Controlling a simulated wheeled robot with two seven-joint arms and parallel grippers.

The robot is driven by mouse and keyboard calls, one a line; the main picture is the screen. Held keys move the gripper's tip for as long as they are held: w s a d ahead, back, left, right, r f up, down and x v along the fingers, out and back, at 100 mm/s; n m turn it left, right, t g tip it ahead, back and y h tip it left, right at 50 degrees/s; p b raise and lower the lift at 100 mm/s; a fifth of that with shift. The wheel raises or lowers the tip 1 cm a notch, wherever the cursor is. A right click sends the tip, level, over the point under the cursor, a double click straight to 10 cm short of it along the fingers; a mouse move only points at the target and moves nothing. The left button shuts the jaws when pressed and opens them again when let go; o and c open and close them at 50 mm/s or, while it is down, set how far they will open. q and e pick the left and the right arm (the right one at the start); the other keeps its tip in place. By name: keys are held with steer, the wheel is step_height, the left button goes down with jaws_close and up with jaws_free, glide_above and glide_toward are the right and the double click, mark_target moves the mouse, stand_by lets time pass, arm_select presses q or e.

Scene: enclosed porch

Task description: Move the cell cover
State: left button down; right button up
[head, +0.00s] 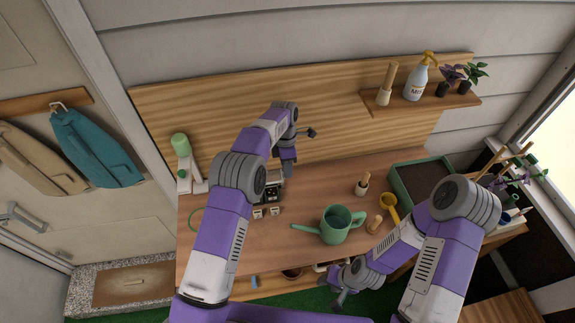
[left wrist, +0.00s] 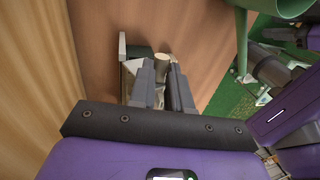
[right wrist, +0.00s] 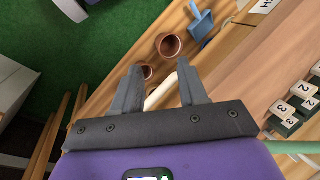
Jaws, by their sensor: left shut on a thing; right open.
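My left gripper (left wrist: 163,80) is shut on a round tan knob (left wrist: 161,60). The knob seems to belong to the cell cover, whose pale and dark green parts (left wrist: 138,50) show beside the fingers; the fingers hide most of it. In the head view the left gripper (head: 288,168) is above the back of the bench, just right of a dark tray (head: 271,192). Small white numbered blocks (head: 266,212) stand by the tray; they also show in the right wrist view (right wrist: 298,103). My right gripper (right wrist: 160,72) is open and empty beyond the bench's front edge.
A green watering can (head: 340,225) stands at the front of the bench (head: 320,182). Pots (right wrist: 169,45) sit on the lower shelf. Mid-bench is clear.

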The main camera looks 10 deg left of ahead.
steer(key=shift+r, duration=0.1)
stand_by(0.3)
steer(key=shift+w+a+r, duration=0.15)
steer(key=shift+w, duration=0.05)
steer(key=c, duration=0.3)
steer(key=shift+t+y, duration=0.4)
steer(key=shift+t, duration=0.3)
steer(key=w+a+r, duration=0.3)
steer(key=shift+w+a+r, duration=0.1)
steer(key=shift+w+a, duration=0.05)
steer(key=shift+w, duration=0.1)
jaws_close()
steer(key=w+a+r+m+t+y, duration=0.3)
steer(key=a+r, duration=0.6)
steer(key=w+a+r+m+t+y, duration=0.2)
steer(key=w+a+r+m+y, duration=0.15)
steer(key=a+r, duration=0.5)
steer(key=w+d+f+m+t+h, duration=0.2)
steer(key=m+t+h, duration=0.1)
steer(key=m, duration=0.8)
steer(key=w+d+f+m+t+h, duration=0.2)
steer(key=d+m+t+h, duration=0.15)
steer(key=m, duration=0.85)
steer(key=x, duration=1)
steer(key=shift+f+h, duration=0.2)
steer(key=shift+h, duration=0.1)
